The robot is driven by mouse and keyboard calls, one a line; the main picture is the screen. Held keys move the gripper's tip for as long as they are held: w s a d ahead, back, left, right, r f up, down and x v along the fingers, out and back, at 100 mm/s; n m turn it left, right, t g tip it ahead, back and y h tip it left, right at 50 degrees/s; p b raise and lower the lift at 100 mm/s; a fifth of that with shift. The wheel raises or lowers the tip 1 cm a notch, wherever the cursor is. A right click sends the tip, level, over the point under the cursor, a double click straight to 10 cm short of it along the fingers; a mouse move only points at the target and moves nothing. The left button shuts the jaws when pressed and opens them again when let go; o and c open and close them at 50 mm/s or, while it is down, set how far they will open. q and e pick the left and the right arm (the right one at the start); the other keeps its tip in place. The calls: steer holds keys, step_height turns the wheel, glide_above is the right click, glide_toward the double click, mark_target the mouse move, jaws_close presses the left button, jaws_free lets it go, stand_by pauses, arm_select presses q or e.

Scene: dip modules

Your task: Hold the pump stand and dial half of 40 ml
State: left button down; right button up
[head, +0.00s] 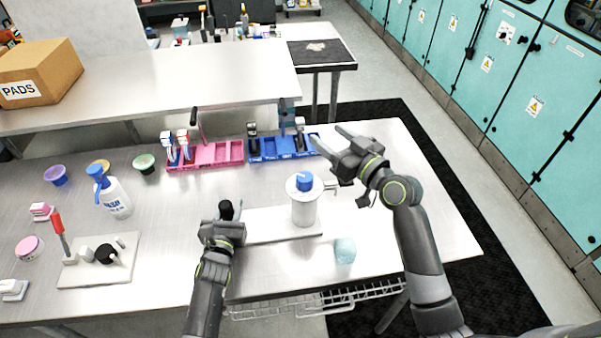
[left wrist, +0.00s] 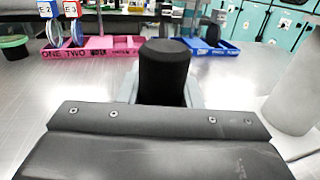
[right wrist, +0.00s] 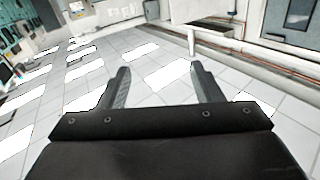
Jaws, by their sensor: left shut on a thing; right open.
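The pump stand has a white base plate (head: 283,224), a pale cylinder (head: 304,208) standing on it and a blue dial knob (head: 304,180) on top. A black post (head: 227,209) rises at the left end of the plate. My left gripper (head: 226,217) is shut on this black post, which also fills the middle of the left wrist view (left wrist: 164,72). The cylinder shows blurred at the right of that view. My right gripper (head: 332,148) is open and empty, raised to the right of the blue knob and apart from it. Its fingers also show in the right wrist view (right wrist: 160,88).
A pale teal cube (head: 345,250) lies in front of the cylinder. Pink (head: 228,155) and blue (head: 268,150) trays with upright tools stand behind. A spray bottle (head: 116,197) and a second plate with a red-handled tool (head: 100,272) are to the left.

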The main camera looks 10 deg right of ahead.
steer(key=h, duration=0.1)
glide_toward(301, 173)
steer(key=x, duration=1)
steer(key=shift+w+f, duration=0.2)
steer(key=shift+f, duration=0.15)
steer(key=c, duration=1)
steer(key=shift+d+m+t+h, duration=0.1)
steer(key=shift+m+t+h, duration=0.5)
steer(key=shift+h, duration=0.5)
steer(key=o, duration=1)
